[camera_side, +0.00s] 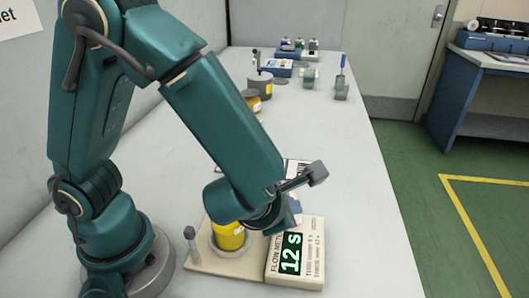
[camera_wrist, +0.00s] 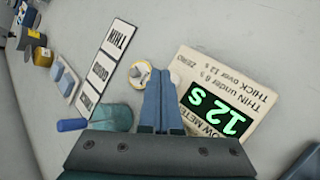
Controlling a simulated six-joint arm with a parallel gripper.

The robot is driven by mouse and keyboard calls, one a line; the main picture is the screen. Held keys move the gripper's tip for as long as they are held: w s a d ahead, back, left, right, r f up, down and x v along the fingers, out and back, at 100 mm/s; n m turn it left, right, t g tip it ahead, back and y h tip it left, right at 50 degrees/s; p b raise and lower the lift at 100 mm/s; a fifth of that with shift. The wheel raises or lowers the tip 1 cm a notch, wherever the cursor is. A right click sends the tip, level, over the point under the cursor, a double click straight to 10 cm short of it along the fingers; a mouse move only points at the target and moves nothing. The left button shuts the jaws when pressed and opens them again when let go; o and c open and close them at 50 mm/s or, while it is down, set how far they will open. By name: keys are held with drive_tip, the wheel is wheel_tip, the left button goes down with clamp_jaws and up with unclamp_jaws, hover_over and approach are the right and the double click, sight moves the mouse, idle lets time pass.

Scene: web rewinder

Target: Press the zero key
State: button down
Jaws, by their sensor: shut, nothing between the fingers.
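The flow meter (camera_side: 313,262) is a beige box with a lit green display (camera_side: 289,254) reading 12 s. It also shows in the wrist view (camera_wrist: 243,128), right of my fingers. The word ZERO is printed near its edge close to my fingertips. The key itself cannot be made out; my fingers may hide it. My gripper (camera_wrist: 158,76) is shut and empty, its blue-grey fingertips beside the meter's ZERO corner in the wrist view. Whether they touch anything cannot be told. In the side view my wrist hides most of the fingers.
A yellow cup (camera_side: 229,236) stands in a ring on the beige base left of the meter, near a grey post (camera_side: 191,246). Label cards (camera_wrist: 101,65) lie on the bench. A blue-handled tool (camera_wrist: 73,125) is at lower left. Several items stand at the bench's far end.

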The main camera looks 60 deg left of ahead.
drive_tip(key=shift+f, duration=0.1)
drive_tip(key=shift+f, duration=0.35)
drive_tip(key=shift+f, duration=0.4)
idle(0.7)
drive_tip(key=shift+r, duration=0.85)
drive_tip(key=shift+r, duration=2.5)
